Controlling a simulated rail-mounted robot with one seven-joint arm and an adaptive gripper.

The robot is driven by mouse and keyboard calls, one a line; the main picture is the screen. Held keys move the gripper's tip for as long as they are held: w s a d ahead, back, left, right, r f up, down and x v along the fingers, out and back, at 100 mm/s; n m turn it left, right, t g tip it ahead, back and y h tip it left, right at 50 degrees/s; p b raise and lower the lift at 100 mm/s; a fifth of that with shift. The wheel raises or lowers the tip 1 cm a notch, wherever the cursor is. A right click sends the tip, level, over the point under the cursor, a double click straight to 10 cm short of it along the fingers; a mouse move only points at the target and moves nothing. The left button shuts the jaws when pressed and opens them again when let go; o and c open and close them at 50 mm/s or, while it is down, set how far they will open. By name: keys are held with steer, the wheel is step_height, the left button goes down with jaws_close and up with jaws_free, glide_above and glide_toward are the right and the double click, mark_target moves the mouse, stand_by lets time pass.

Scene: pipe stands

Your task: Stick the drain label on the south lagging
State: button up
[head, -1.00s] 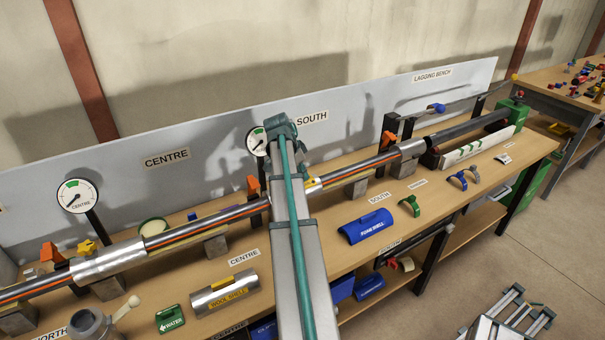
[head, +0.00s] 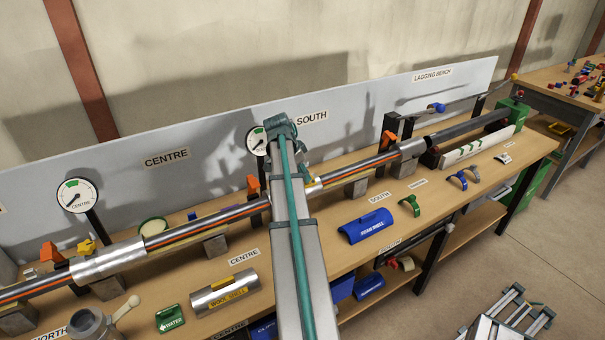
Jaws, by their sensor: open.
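My gripper (head: 311,184) shows only as a small part past the right edge of my arm, close to the pipe; the rest is hidden behind the arm. I cannot see anything held in it. A green label marked WATER (head: 170,318) lies at the front left of the bench. I cannot make out a drain label.
A blue foam shell (head: 366,226) and a green clip (head: 410,205) lie on the bench (head: 330,243) in front of the south run. A silver wool shell (head: 224,293) lies left of my arm. Orange-handled valves (head: 388,140) and gauges (head: 77,195) stand along the pipe.

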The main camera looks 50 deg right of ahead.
steer(key=shift+r, duration=0.1)
steer(key=v, duration=1.1)
steer(key=shift+r, duration=0.4)
steer(key=shift+a, duration=0.15)
